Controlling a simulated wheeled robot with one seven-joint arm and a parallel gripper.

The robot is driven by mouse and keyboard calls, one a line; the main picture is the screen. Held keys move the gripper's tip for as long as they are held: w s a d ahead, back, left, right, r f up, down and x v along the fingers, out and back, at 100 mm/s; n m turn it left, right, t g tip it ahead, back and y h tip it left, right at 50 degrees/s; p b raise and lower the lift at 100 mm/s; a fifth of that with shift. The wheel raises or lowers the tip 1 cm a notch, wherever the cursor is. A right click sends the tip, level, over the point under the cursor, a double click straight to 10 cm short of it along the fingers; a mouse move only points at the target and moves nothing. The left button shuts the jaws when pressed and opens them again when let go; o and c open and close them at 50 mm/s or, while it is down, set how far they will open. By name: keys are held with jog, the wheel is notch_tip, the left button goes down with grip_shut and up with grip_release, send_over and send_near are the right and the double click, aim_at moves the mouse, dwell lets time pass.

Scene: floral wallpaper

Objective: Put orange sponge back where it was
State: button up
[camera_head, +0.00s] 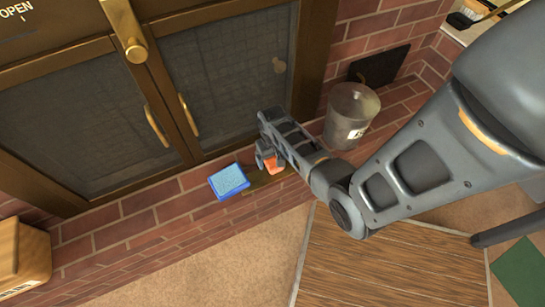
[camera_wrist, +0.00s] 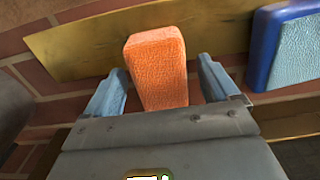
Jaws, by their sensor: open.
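The orange sponge (camera_head: 274,166) is a small upright block by the brick ledge below the cabinet doors. In the wrist view the orange sponge (camera_wrist: 157,62) stands between the two fingers of my gripper (camera_wrist: 161,82). The fingers are spread, with a gap visible on each side near the tips. In the head view my gripper (camera_head: 267,158) is at the sponge and partly hides it. A gold strip (camera_wrist: 85,48) lies behind the sponge; the strip also shows in the head view (camera_head: 262,182). The sponge's lower end is hidden by my gripper.
A blue framed pad (camera_head: 229,182) sits close left of the sponge; it is at the right in the wrist view (camera_wrist: 297,45). A grey bin (camera_head: 350,115) stands to the right on the ledge.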

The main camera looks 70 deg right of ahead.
notch_tip(320, 180, up, 11)
jog(key=p, duration=0.3)
jog(key=s+a+r+n+t+h, duration=0.1)
jog(key=s+a+r+n+t, duration=0.15)
jog(key=a, duration=0.65)
jog(key=s+a+r+n+t+h, duration=0.2)
jog(key=s+a+r+t, duration=0.15)
jog(key=a, duration=0.65)
jog(key=s+a+r+n+t+y, duration=0.1)
jog(key=s+a+r+t, duration=0.1)
jog(key=r, duration=0.7)
jog(key=s+a+r+n+t+y, duration=0.1)
jog(key=s+a+r+n+t, duration=0.1)
jog(key=r, duration=0.7)
jog(key=s+a+r+n+t+y, duration=0.1)
jog(key=s+a+r+n+t, duration=0.1)
jog(key=r, duration=0.7)
jog(key=s+a+t, duration=0.1)
jog(key=a+t, duration=0.1)
jog(key=t, duration=0.1)
jog(key=shift+s+r, duration=0.25)
jog(key=shift+s, duration=0.05)
jog(key=shift+r, duration=0.1)
notch_tip(320, 180, up, 3)
jog(key=p, duration=0.3)
jog(key=shift+r+p, duration=0.15)
jog(key=shift+p, duration=0.25)
